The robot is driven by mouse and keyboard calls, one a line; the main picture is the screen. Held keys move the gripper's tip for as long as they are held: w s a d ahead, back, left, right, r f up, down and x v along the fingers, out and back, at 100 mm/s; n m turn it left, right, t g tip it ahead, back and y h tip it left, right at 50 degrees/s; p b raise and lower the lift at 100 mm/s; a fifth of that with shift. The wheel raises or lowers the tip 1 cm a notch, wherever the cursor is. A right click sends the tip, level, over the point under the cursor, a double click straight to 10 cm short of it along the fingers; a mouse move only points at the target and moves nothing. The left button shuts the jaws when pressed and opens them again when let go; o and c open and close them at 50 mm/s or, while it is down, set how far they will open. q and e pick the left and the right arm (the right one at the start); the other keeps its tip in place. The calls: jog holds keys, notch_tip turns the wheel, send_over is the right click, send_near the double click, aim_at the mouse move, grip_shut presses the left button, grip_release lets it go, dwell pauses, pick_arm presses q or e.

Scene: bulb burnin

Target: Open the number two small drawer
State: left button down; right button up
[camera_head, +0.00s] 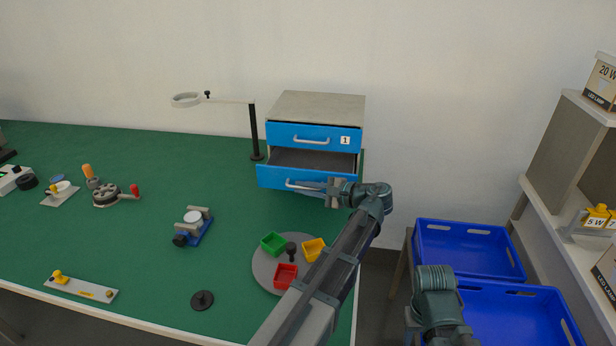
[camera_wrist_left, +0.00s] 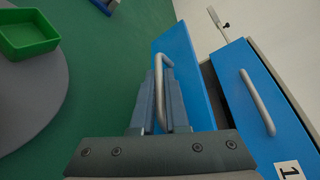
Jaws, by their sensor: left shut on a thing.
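The small drawer cabinet (camera_head: 318,104) stands at the back right of the green table. Its upper blue drawer (camera_head: 285,134), labelled 1, is closed. The lower blue drawer (camera_head: 272,176) is pulled out, and its grey inside shows; no number on it is visible. My left gripper (camera_head: 332,188) is at the lower drawer's front, shut on its bar handle (camera_head: 300,185). In the left wrist view the handle (camera_wrist_left: 159,92) lies between my left fingers (camera_wrist_left: 160,105). My right arm (camera_head: 436,285) shows at the lower right, but I cannot make out its gripper.
A round grey tray (camera_head: 263,267) with green, red and yellow bins lies in front of the cabinet, beside my left arm. A magnifier lamp (camera_head: 254,130) stands left of the cabinet. Blue crates (camera_head: 470,250) and a shelf (camera_head: 545,205) are at the right.

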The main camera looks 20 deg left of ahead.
pick_arm(q)
jog(key=s, duration=0.2)
jog(key=s+d, duration=0.1)
jog(key=s, duration=0.1)
jog(key=shift+s+d, duration=0.1)
jog(key=shift+s, duration=0.2)
jog(key=c, duration=1.2)
grip_release()
jog(key=shift+d, duration=0.1)
pick_arm(e)
jog(key=shift+d, duration=0.1)
